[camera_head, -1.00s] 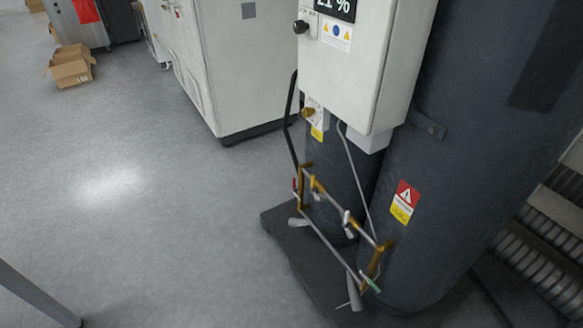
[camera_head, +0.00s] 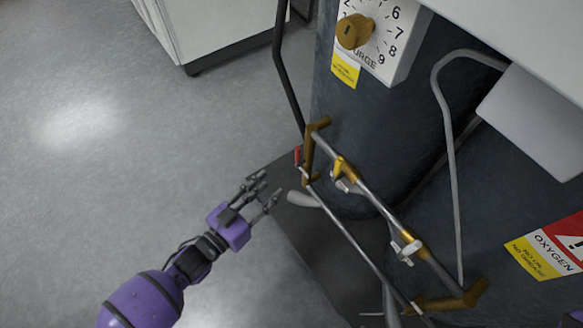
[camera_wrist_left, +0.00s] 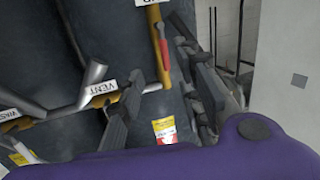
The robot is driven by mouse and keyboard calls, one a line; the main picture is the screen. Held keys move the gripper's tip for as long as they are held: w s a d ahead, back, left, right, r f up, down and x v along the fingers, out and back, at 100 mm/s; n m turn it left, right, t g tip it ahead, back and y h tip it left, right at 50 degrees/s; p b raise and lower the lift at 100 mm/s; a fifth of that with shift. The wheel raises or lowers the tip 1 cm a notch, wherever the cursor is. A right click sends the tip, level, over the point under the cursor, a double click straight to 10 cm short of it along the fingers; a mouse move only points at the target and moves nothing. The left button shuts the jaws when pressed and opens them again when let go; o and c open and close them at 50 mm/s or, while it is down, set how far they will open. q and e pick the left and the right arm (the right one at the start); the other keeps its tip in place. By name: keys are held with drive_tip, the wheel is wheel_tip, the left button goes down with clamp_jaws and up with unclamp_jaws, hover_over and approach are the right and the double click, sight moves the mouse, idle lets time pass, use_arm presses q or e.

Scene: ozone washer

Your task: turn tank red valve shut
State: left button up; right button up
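The red valve handle (camera_head: 298,155) is a small upright lever on the brass and steel pipework at the left end of the tank manifold. In the left wrist view the red handle (camera_wrist_left: 165,54) hangs along a brass pipe, between my two fingers. My left gripper (camera_head: 271,186) is open and empty, a little left of and below the red handle, with a gap to it in the head view. The dark tank (camera_head: 375,130) stands behind the pipes. My right gripper is not in view.
A dial box (camera_head: 385,40) is above. The floor (camera_head: 100,190) at left is clear.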

sight(296, 156)
use_arm(q)
drive_tip(key=shift+m+h, duration=0.7)
drive_tip(key=shift+h, duration=0.2)
drive_tip(key=x, duration=0.3)
drive_tip(key=b+x, duration=0.1)
drive_tip(key=x, duration=0.2)
drive_tip(key=w+a+b+x, duration=0.1)
drive_tip(key=x, duration=0.2)
drive_tip(key=shift+w+d+r, duration=0.15)
drive_tip(key=shift+w+r, duration=0.1)
drive_tip(key=shift+w, duration=0.05)
drive_tip(key=shift+w+d, duration=0.45)
drive_tip(key=shift+w, duration=0.1)
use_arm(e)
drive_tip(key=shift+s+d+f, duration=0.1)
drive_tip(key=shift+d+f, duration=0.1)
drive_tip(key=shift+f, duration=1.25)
use_arm(q)
drive_tip(key=c, duration=0.7)
clamp_jaws()
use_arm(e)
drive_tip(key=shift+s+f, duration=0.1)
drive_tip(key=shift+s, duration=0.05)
